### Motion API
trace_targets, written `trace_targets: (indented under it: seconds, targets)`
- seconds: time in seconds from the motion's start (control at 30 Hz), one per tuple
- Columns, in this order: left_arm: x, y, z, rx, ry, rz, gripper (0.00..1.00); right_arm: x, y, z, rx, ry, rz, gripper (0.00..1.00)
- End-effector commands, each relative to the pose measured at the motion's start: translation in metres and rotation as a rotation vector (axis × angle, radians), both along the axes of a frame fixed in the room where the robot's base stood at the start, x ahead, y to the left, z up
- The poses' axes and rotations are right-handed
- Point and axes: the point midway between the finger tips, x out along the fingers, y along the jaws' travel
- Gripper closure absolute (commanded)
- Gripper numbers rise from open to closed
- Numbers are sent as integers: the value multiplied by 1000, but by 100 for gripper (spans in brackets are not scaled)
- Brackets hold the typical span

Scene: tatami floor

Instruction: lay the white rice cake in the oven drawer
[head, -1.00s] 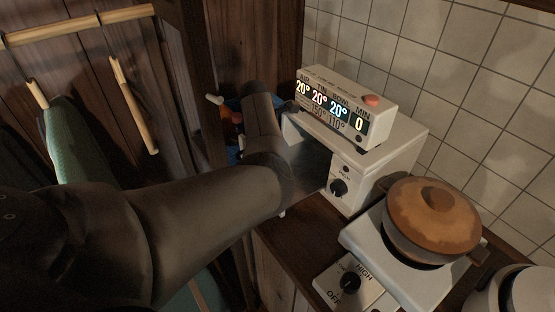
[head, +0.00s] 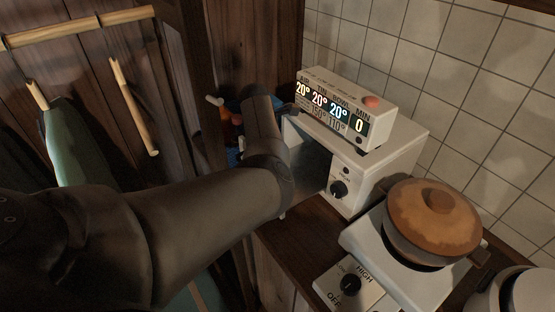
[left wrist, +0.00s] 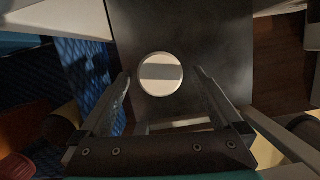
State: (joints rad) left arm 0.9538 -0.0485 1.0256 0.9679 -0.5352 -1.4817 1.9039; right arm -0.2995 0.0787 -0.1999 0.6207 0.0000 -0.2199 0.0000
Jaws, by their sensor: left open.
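The white rice cake (left wrist: 160,74) is a round disc lying flat on a dark flat panel (left wrist: 225,35), which looks like the oven drawer, in the left wrist view. A band of shadow crosses it. My left gripper (left wrist: 161,78) is open, with one finger on each side of the cake and a gap to each. In the head view the gripper and the cake are hidden behind my left arm. The white oven (head: 395,158) has a dark front beside my arm. My right gripper is not in view.
A lit display box (head: 340,105) sits on the oven. A burner (head: 350,284) with a brown-lidded pot (head: 433,217) stands at the right. Blue patterned material (left wrist: 88,75) lies left of the panel. A tiled wall closes off the back.

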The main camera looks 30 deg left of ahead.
Motion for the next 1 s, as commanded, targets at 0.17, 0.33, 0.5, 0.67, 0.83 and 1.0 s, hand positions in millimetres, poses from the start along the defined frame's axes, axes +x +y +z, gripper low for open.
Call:
trace_targets:
  seconds: [0.17,0.33,0.5,0.67,0.83,1.0]
  targets:
    - [-4,4,25,3,-4,2,0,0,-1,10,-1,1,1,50]
    - [-13,8,59,2,-4,2,0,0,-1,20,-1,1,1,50]
    - [-21,12,92,2,-4,1,0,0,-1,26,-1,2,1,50]
    - [-26,14,109,1,-2,0,0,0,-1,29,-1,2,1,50]
    - [-28,15,115,0,0,-1,0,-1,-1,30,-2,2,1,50]
    - [-28,15,115,0,0,-2,0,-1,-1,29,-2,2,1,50]
